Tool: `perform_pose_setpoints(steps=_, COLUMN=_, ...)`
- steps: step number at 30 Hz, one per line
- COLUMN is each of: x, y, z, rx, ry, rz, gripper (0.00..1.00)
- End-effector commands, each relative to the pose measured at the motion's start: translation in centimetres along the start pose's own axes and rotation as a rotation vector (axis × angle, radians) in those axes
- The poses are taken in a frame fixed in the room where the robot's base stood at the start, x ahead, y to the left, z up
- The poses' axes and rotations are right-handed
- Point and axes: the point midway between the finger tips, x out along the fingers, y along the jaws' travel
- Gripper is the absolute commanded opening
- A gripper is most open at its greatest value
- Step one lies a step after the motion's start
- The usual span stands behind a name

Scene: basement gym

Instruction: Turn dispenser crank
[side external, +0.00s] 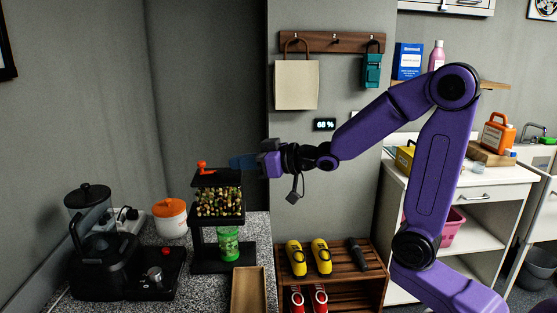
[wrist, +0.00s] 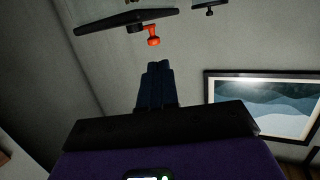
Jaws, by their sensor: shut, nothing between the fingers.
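The dispenser (side external: 217,180) is a black stand on the counter with a clear hopper of mixed coloured pieces. Its orange crank (side external: 201,168) sits on top, and a green cup (side external: 228,243) stands on its base. My gripper (side external: 232,161) is shut and empty, with its dark blue fingers pointing left. It is just above the dispenser's top, to the right of the crank, and looks apart from it. In the wrist view the orange crank (wrist: 153,38) shows just beyond my closed fingertips (wrist: 157,65), with a gap between them.
A black coffee maker (side external: 100,240) and an orange-and-white jar (side external: 171,218) stand left of the dispenser. A wooden tray (side external: 248,292) lies at the counter's front right. A hook rack (side external: 332,42) with a bag (side external: 296,84) hangs behind. A shoe rack (side external: 345,283) stands to the right.

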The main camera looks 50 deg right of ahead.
Motion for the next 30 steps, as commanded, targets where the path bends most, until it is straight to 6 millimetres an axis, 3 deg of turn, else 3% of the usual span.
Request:
perform_pose_setpoints(steps=6, x=-3.6, y=0.1, z=0.0, rx=-0.001, ry=0.003, rz=0.004, gripper=0.00)
perform_pose_setpoints(steps=30, x=-7.6, y=0.3, z=0.0, rx=0.001, ry=0.000, rz=0.006, gripper=0.00)
